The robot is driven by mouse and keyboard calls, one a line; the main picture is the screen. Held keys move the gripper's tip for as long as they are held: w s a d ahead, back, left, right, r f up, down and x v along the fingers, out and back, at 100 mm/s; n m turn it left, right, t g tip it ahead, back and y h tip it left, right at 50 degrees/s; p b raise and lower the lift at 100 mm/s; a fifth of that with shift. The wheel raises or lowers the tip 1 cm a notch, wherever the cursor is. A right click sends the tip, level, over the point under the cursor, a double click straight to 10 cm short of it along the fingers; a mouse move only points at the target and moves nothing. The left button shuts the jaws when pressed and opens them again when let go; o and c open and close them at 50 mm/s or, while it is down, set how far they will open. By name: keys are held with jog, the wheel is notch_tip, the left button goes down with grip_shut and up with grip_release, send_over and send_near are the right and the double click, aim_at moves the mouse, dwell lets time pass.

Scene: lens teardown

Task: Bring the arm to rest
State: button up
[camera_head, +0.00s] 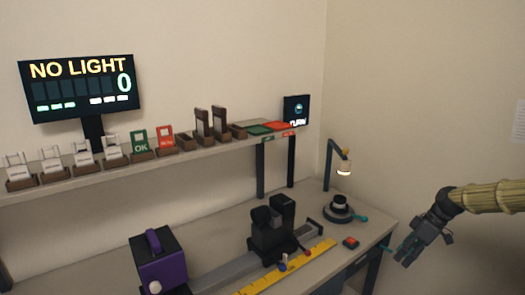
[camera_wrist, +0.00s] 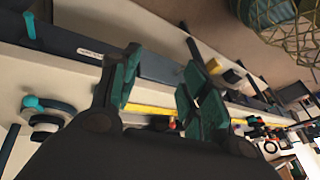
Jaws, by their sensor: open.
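My gripper (camera_head: 408,252) is at the right in the head view, off the table's right end and apart from everything there. In the wrist view its two green-padded fingers (camera_wrist: 160,88) stand apart with nothing held between them. My arm reaches in from the right edge of the head view. The workbench (camera_head: 215,248) lies to the left of the gripper.
A round dark stand (camera_head: 338,213) with a teal knob, a small lamp (camera_head: 343,168) and a red button (camera_head: 350,242) are near the bench's right end. A purple box (camera_head: 162,262), a black holder (camera_head: 270,232) and a yellow ruler (camera_head: 290,270) are further left. A shelf holds several cards. The screen (camera_head: 80,88) reads "NO LIGHT".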

jog(key=s+a+f+m+h, duration=0.1)
jog(key=s+a+f+m, duration=0.2)
jog(key=s+a+f, duration=0.75)
jog(key=s+a+f+m, duration=0.2)
jog(key=s+a+f, duration=0.5)
jog(key=a+f, duration=0.55)
jog(key=s+f+m+h, duration=0.2)
jog(key=s+f, duration=0.1)
jog(key=s, duration=1.1)
jog(key=s+a+f+m+h, duration=0.1)
jog(key=s+f+m, duration=0.2)
jog(key=s, duration=1.1)
jog(key=shift+f+h, duration=0.4)
jog(key=shift+f, duration=0.2)
jog(key=shift+o, duration=0.2)
jog(key=shift+s+d+r, duration=0.1)
jog(key=shift+s, duration=0.45)
jog(key=shift+c, duration=1.1)
jog(key=shift+w, duration=0.1)
